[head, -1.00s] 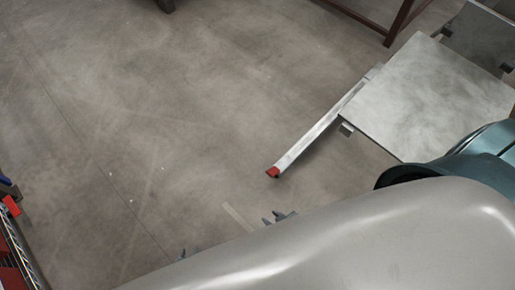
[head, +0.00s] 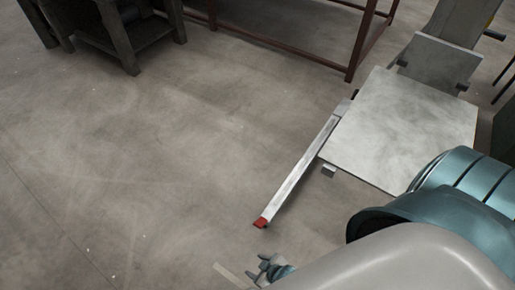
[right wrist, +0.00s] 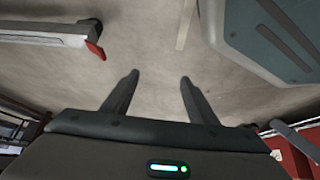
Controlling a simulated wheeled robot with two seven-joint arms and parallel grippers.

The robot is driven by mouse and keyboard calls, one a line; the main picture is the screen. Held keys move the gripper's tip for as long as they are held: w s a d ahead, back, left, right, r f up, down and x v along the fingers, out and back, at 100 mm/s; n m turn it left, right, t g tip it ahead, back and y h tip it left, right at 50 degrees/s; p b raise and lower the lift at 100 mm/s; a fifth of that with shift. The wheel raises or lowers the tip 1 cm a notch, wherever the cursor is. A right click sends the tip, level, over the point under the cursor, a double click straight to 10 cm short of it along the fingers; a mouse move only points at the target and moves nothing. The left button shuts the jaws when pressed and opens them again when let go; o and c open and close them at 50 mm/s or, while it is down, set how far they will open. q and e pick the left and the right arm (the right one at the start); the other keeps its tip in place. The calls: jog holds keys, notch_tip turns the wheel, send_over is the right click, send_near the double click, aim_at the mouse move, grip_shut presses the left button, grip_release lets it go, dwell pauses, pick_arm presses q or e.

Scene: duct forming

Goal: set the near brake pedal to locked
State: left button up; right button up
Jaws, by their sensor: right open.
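A long silver bar (head: 300,172) with a red tip (head: 262,222) runs low beside a flat grey metal plate; it looks like the near brake pedal. I cannot tell its locked or unlocked state. The bar also shows at the upper left of the right wrist view (right wrist: 50,33), with its red tip (right wrist: 95,50). My right gripper (head: 263,268) is just below the red tip in the head view, partly hidden by my own arm. In the wrist view its two fingers (right wrist: 157,76) are apart and empty, with the red tip left of them, not touching. My left gripper is not in view.
The grey plate (head: 400,130) stands right of the bar, with a bracket (head: 329,170) at its edge. A dark red frame (head: 354,50) and a dark bench (head: 130,40) stand at the back. The floor (head: 150,170) left of the bar is clear.

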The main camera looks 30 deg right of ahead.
jog(key=w+f+n+g+h+b, duration=0.1)
jog(key=w+f+n+g+b, duration=0.2)
jog(key=w+n+b, duration=0.7)
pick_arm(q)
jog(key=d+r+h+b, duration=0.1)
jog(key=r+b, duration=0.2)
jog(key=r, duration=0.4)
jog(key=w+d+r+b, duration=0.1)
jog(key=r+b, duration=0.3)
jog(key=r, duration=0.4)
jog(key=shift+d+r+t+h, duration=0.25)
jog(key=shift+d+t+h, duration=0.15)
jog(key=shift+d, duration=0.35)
pick_arm(e)
jog(key=w+d+r+n+g+h, duration=0.1)
jog(key=w+d+r+n+h, duration=0.2)
jog(key=w+d+n+h, duration=0.2)
jog(key=w+d+n, duration=0.1)
jog(key=n, duration=0.2)
jog(key=shift+d+r+n+g, duration=0.2)
jog(key=shift+r+n+g, duration=0.05)
jog(key=shift+n+g, duration=0.15)
pick_arm(q)
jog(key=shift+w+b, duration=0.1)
jog(key=shift+b, duration=0.2)
pick_arm(e)
jog(key=shift+w+f, duration=0.1)
